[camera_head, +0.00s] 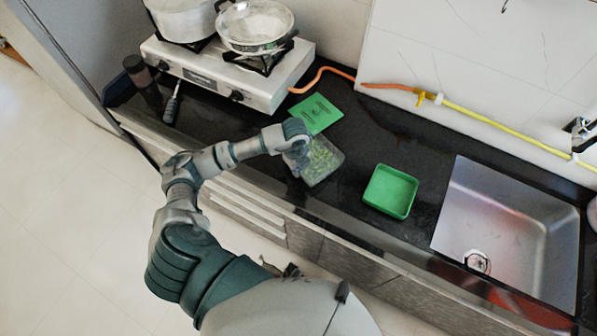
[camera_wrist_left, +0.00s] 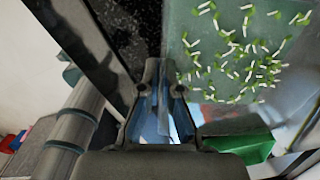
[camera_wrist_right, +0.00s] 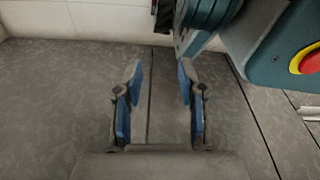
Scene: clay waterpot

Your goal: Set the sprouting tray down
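The sprouting tray (camera_head: 325,160) is a clear, shallow square tray with green and white sprouts. It is at the counter's front edge in the head view and fills the upper right of the left wrist view (camera_wrist_left: 235,60). My left gripper (camera_head: 299,160) is at its left side. In the left wrist view its fingers (camera_wrist_left: 163,85) are close together at the tray's wall and appear shut on it. I cannot tell whether the tray touches the counter. My right gripper (camera_wrist_right: 158,85) is open and empty, in front of the grey cabinet fronts.
A green square container (camera_head: 390,191) stands right of the tray, with bare black counter between them. A flat green sheet (camera_head: 316,113) lies behind the tray. The stove (camera_head: 215,75) with pans is at the back left, the steel sink (camera_head: 500,225) at the right.

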